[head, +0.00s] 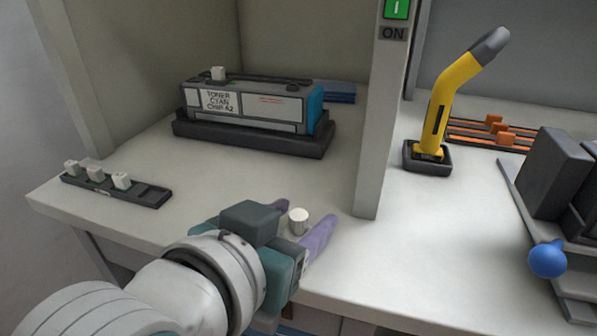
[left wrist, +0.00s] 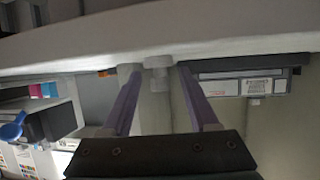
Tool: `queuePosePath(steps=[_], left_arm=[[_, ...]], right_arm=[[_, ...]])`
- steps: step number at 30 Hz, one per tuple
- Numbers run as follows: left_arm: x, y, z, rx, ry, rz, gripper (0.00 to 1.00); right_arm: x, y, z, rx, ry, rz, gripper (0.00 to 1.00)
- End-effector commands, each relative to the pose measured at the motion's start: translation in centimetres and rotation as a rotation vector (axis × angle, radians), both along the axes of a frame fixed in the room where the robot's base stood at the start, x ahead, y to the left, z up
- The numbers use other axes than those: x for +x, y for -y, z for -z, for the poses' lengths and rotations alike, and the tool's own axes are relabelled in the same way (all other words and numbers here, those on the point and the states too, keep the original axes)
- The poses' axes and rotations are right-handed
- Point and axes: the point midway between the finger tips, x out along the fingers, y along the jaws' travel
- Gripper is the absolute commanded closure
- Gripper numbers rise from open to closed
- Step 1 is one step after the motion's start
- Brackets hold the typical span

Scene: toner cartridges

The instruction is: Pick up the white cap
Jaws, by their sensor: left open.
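My left gripper (head: 303,222) is open, with one purple finger on each side of the cap. The left wrist view looks upside down; there the cap (left wrist: 158,66) shows beyond and between the two fingertips (left wrist: 156,70). I cannot tell whether either finger touches it. My right gripper is not in view.
A toner cartridge (head: 262,107) sits in a black tray (head: 250,139) behind. A black strip with several white pieces (head: 150,195) lies left. A grey post (head: 370,150) rises just right of the gripper. A yellow-handled tool (head: 446,100) stands beyond it.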

Motion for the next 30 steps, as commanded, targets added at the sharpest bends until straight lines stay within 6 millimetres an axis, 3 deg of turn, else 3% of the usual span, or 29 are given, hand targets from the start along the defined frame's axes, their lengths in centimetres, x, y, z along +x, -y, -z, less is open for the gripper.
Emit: queuePosePath(steps=[2,17,30], left_arm=[[-0.02,-0.02,-0.01,0.0,0.0,0.0,0.44],[-0.04,-0.04,0.01,0.0,-0.001,0.0,1.0],[-0.04,-0.04,-0.01,0.0,-0.001,0.0,1.0]], right_arm=[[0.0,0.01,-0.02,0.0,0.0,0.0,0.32],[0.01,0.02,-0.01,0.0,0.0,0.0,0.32],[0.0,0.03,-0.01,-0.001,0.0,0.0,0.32]])
